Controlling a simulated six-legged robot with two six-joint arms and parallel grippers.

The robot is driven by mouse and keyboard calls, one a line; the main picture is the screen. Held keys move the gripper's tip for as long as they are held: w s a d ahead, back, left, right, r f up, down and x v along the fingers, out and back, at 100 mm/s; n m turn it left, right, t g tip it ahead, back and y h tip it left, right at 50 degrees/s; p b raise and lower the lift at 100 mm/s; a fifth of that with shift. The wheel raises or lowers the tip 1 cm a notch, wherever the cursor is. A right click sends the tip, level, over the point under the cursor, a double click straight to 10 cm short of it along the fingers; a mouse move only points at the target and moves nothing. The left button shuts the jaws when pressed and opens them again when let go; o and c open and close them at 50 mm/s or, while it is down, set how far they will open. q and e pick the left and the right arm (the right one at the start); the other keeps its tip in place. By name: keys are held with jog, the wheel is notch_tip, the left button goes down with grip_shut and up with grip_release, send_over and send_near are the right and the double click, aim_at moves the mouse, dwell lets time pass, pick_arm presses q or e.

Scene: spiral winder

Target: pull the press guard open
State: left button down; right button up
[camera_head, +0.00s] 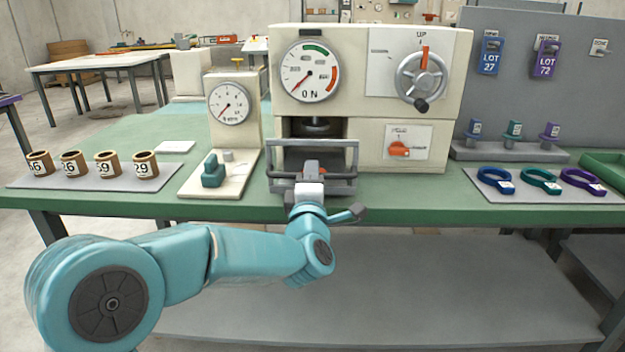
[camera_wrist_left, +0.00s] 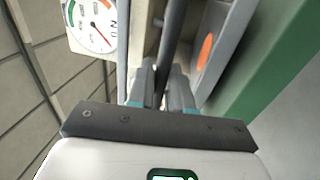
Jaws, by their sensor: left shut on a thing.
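The press guard (camera_head: 354,163) is a grey open frame at the front of the cream press (camera_head: 290,112), below its large dial. My left gripper (camera_head: 309,172) is in front of the guard, with its jaws shut on the dark horizontal guard handle (camera_head: 280,176). In the left wrist view, the two fingers (camera_wrist_left: 162,85) close around the dark handle bar (camera_wrist_left: 171,38), which runs up between them. The fingers hide the gripped part of the handle. Behind the guard, a dark round press head (camera_head: 316,126) shows in the opening. My right gripper is not in view.
A small gauge stand (camera_head: 229,140) with a teal block stands left of the press. Numbered cups (camera_head: 106,163) sit on a mat at left. Coloured rings (camera_head: 540,181) lie on a mat at right. The bench's green front edge (camera_head: 420,203) runs below the guard.

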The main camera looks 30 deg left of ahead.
pick_arm(q)
jog(key=shift+b+v, duration=0.35)
jog(key=shift+v, duration=0.5)
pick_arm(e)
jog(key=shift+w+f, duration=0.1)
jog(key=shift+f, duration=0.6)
pick_arm(q)
jog(key=shift+r, duration=0.15)
jog(key=c, duration=1.2)
grip_release()
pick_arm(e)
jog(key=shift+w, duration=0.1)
pick_arm(q)
jog(key=v, duration=1.6)
jog(key=shift+s+d, duration=0.15)
jog(key=shift+d, duration=0.05)
jog(key=shift+a, duration=0.1)
